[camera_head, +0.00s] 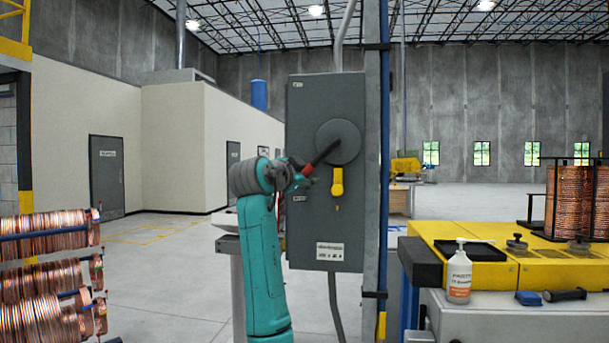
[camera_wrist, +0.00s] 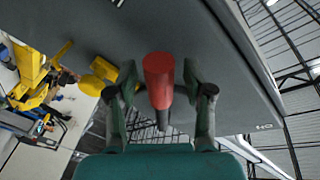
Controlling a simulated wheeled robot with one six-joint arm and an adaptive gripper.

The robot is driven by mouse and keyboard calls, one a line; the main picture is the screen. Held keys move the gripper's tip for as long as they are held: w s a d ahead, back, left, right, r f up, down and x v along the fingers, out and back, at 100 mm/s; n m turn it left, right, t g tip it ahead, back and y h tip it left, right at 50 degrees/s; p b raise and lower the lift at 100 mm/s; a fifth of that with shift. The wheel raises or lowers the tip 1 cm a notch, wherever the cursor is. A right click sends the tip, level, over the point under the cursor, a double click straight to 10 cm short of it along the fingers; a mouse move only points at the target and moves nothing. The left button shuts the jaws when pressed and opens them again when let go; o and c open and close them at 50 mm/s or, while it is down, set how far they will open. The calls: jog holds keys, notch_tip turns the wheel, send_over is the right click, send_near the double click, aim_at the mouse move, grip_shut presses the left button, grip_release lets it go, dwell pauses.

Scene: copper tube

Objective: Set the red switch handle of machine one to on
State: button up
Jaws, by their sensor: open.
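The switch box of machine one is a grey cabinet (camera_head: 309,110) standing upright in the middle of the head view. A round grey disc (camera_head: 347,134) on its front carries a dark lever (camera_head: 324,153) that slants down and left. The red handle (camera_head: 308,168) is at the lever's lower left end, partly hidden by my gripper (camera_head: 299,176). In the wrist view, the red handle (camera_wrist: 159,75) lies between the two fingers of my gripper (camera_wrist: 160,82). The fingers are open, with a visible gap on each side of the handle.
A yellow latch (camera_head: 337,184) sits below the disc. A blue pipe (camera_head: 384,150) runs beside the cabinet. A yellow-topped bench (camera_head: 480,235) with a white bottle (camera_head: 459,275) is on the right. Copper coils (camera_head: 45,270) are at the left. Floor behind my arm is clear.

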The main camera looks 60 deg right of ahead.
grip_shut()
